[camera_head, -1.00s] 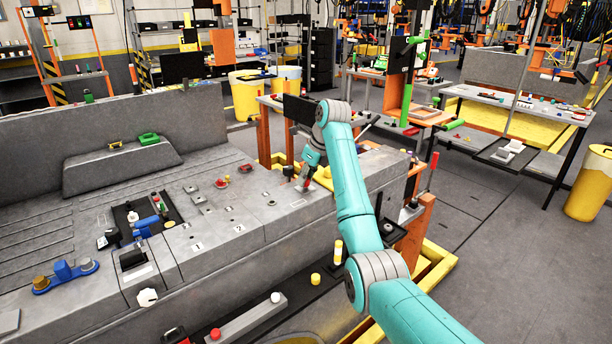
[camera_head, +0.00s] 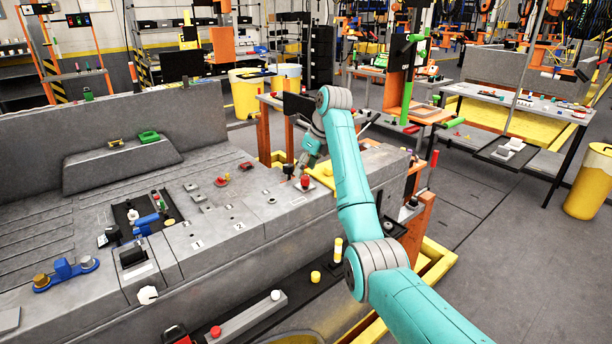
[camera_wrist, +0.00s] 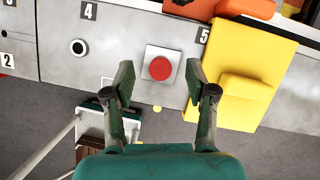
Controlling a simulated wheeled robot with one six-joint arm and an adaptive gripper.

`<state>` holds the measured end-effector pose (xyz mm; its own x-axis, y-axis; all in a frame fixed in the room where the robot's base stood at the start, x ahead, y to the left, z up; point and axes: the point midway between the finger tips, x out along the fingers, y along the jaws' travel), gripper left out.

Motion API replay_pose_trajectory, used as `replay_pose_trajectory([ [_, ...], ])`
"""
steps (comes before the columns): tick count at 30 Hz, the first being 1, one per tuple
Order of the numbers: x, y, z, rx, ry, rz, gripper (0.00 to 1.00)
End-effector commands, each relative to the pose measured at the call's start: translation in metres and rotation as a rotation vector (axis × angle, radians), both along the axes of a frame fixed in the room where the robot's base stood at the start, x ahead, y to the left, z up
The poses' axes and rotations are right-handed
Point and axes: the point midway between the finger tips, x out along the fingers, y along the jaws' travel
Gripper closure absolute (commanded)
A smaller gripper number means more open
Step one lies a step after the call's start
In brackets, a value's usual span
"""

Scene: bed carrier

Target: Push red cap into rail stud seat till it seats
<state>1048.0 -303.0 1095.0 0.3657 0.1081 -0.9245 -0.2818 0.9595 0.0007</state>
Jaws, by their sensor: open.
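A round red cap (camera_wrist: 160,68) sits on a pale square plate (camera_wrist: 151,54) on the grey rail top, left of the number 5 label. In the head view the red cap (camera_head: 305,181) is a small spot just below my gripper (camera_head: 305,166). In the wrist view my gripper (camera_wrist: 159,74) is open, with one finger on each side of the cap and nothing held. The cap appears centred on its plate. The seat under it is hidden, so how deep it sits cannot be told.
A yellow block (camera_wrist: 245,75) stands right of the cap, with an orange part (camera_wrist: 246,8) beyond. A grey bar (camera_head: 245,317) with a red knob (camera_head: 216,332) and a white knob (camera_head: 276,295) lies at the front.

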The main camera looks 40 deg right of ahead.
Motion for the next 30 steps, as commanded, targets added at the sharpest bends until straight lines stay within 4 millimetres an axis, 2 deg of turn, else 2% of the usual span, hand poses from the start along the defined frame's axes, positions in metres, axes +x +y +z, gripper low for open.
replay_pose_trajectory([
  [3, 0.0, 0.0, 0.024, -0.002, -0.003, 0.0, 0.44],
  [10, 0.001, 0.0, 0.056, -0.001, -0.002, 0.001, 0.44],
  [15, 0.001, 0.0, 0.065, 0.001, -0.001, 0.001, 0.44],
  [23, 0.001, 0.0, 0.066, 0.0, -0.001, 0.0, 0.44],
  [26, 0.001, 0.0, 0.065, -0.001, -0.001, 0.004, 0.64],
  [30, 0.001, 0.0, 0.065, -0.023, -0.006, 0.058, 0.99],
])
